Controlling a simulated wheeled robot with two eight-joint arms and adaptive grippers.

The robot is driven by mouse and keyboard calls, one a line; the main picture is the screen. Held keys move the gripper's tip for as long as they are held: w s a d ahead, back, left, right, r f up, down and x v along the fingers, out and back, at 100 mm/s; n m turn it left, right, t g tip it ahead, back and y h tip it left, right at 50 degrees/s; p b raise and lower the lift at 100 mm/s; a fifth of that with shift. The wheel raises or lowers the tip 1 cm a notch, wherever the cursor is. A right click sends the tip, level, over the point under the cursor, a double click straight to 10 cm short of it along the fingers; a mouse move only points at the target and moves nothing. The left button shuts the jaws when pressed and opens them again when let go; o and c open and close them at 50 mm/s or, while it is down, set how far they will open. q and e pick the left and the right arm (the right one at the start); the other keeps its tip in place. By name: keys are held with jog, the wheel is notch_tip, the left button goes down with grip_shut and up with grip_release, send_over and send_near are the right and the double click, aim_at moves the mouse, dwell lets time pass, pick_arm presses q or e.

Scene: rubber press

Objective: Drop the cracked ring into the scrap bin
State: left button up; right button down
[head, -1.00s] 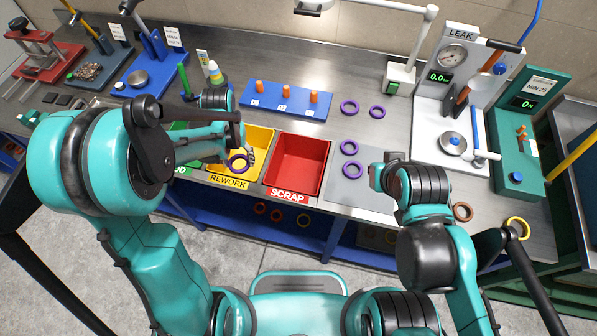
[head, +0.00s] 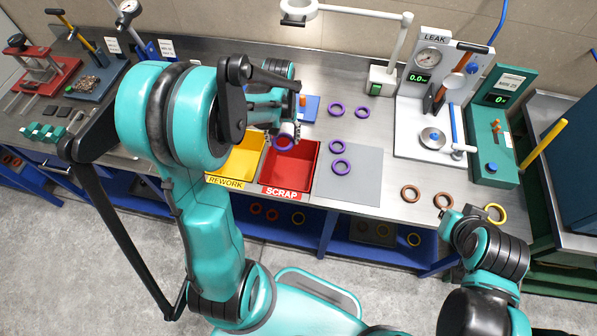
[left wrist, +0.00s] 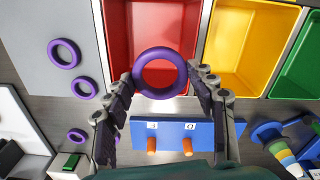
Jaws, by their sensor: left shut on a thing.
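A purple ring (head: 275,146) hangs in my left gripper (head: 285,132), above the far part of the red scrap bin (head: 290,178). In the left wrist view the ring (left wrist: 160,93) sits between the two fingers of the left gripper (left wrist: 160,76), with the red bin (left wrist: 118,30) behind it. The ring is apart from the bin floor. No crack can be made out on it. The bin's visible inside looks empty. My right gripper (head: 452,225) is at the lower right near the table's front edge; its fingers are too unclear to read.
The yellow rework bin (head: 240,160) stands left of the scrap bin. Brown rings (head: 410,194) lie near the front edge. A blue peg board (left wrist: 180,130) stands behind the bins.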

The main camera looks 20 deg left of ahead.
pick_arm(q)
notch_tip(320, 180, down, 6)
jog(key=b, duration=0.3)
jog(key=shift+r+b, duration=0.25)
jog(key=shift+b, duration=0.05)
jog(key=o, duration=1.1)
notch_tip(320, 180, up, 12)
jog(key=shift+r, duration=0.1)
